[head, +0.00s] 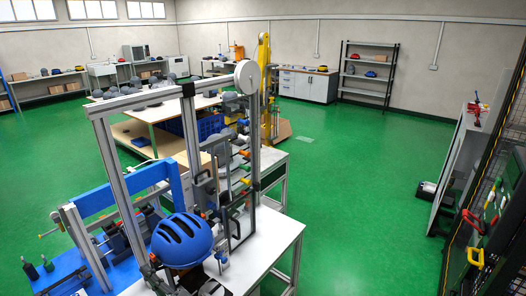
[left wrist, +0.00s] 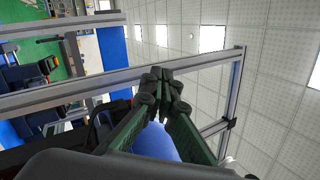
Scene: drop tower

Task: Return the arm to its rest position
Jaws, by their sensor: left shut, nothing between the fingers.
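My left gripper (left wrist: 163,76) shows large in the left wrist view, its two dark green fingers meeting at the tips with nothing between them. In the head view I cannot clearly make it out among the parts around the drop tower. A blue helmet (head: 182,238) with dark vents sits low at the front of the drop tower's metal frame (head: 114,185). Part of the blue helmet also shows behind the fingers in the left wrist view (left wrist: 154,143). The frame's silver bars (left wrist: 100,84) cross behind the fingertips there. My right gripper is in neither view.
A white bench (head: 264,243) carries the tower. A blue beam (head: 120,190) stands left of it, and a white wheel (head: 247,77) tops a post. A tool panel (head: 490,215) stands far right. Green floor (head: 360,200) between is mostly clear.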

